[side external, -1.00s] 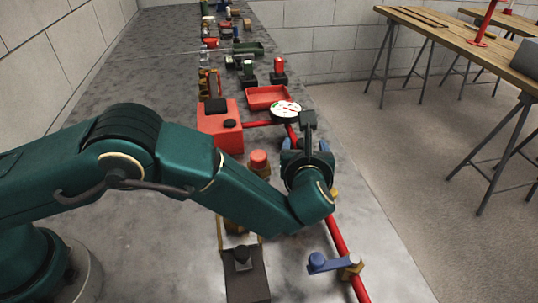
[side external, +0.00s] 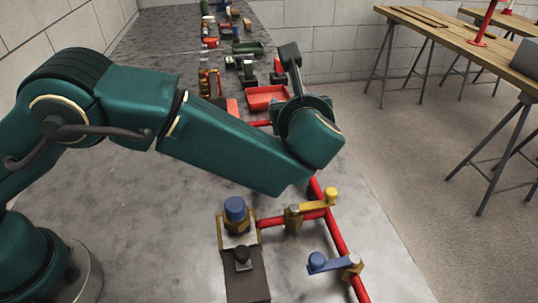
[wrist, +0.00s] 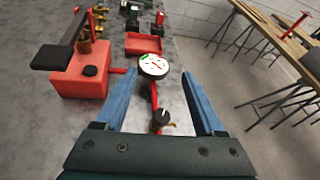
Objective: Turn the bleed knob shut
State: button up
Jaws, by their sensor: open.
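A small black knob with a pale line (wrist: 162,116) sits on a brass fitting on the red pipe, below a white-faced gauge (wrist: 153,66) in the wrist view. It looks like the bleed knob. My gripper (wrist: 157,74) is open and empty, its two blue fingers spread wide to either side of the pipe. The knob shows between the fingers near the palm, apart from both. In the side view my arm hides the knob, the gauge and my fingers.
A red box with a black lever (wrist: 80,72) stands left of the pipe. A red tray (side external: 267,97) lies beyond. Nearer are a yellow-handled valve (side external: 311,207), a blue-handled valve (side external: 335,263) and a blue-capped fitting (side external: 235,212). Bare bench (side external: 120,195) lies left.

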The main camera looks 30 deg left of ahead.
jog(key=w+a+r+m+t+h, duration=0.1)
jog(key=a+r, duration=0.3)
jog(key=r, duration=0.6)
jog(key=w+a+r+m+t+h, duration=0.1)
jog(key=a+r+m+t, duration=0.2)
jog(key=r, duration=0.6)
jog(key=shift+w+a+r+m+h, duration=0.3)
jog(key=shift+w+a+r+m, duration=0.05)
jog(key=shift+a+m, duration=0.4)
